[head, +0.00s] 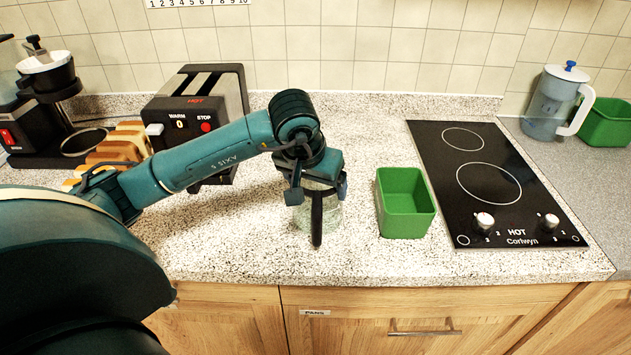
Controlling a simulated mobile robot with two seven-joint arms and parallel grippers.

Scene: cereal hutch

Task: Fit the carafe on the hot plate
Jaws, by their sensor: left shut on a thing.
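The glass carafe (302,217) with a dark handle is at the middle of the counter, left of a green bin. My left gripper (317,190) is shut on it from above and hides its upper part. I cannot tell whether its base touches the counter. The coffee maker (20,120) stands at the far left, with a dark round hot plate (85,142) low at its front right. Nothing stands on the plate. My right gripper is not in view.
A toaster (190,118) and bread slices (122,145) stand between the carafe and coffee maker, partly behind my left arm. A green bin (405,205), black cooktop (480,150), blue pitcher (548,110) and another green bin (606,124) are to the right.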

